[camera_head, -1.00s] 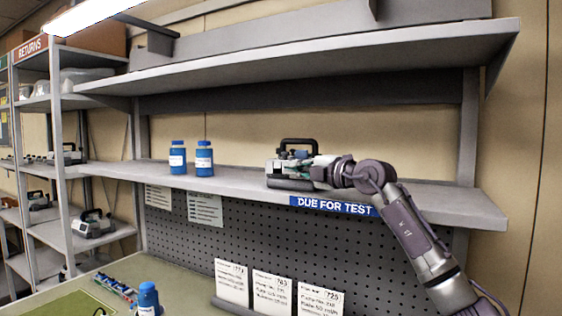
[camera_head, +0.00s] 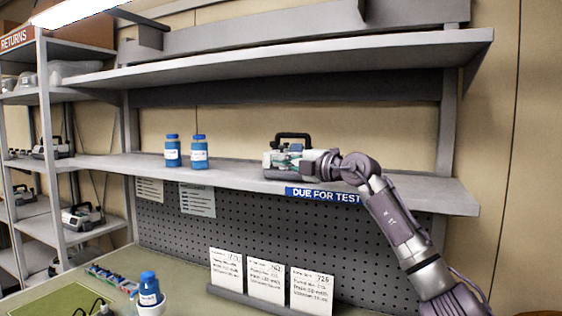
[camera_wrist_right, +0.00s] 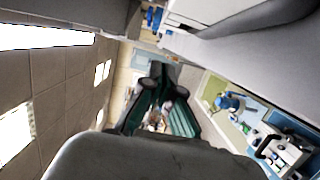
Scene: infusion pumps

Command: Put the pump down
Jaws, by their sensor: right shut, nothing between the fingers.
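A light grey infusion pump (camera_head: 278,160) with a black carry handle stands upright on the middle shelf, above the blue DUE FOR TEST label. My right gripper (camera_head: 300,160) is in front of the pump's right side in the head view and hides part of it. Whether they touch is hard to tell. In the right wrist view my right gripper's green-lined fingers (camera_wrist_right: 165,110) are shut with nothing held. A pale casing, probably this pump, shows at the top of that view. My left gripper is not in view.
The middle shelf (camera_head: 235,175) holds two blue-capped bottles (camera_head: 186,152) to the pump's left. Another shelf hangs above. Three white cards (camera_head: 265,281) and a blue bottle (camera_head: 149,286) stand on the bench below. More pumps (camera_head: 82,216) sit on the left rack. The shelf's right end is clear.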

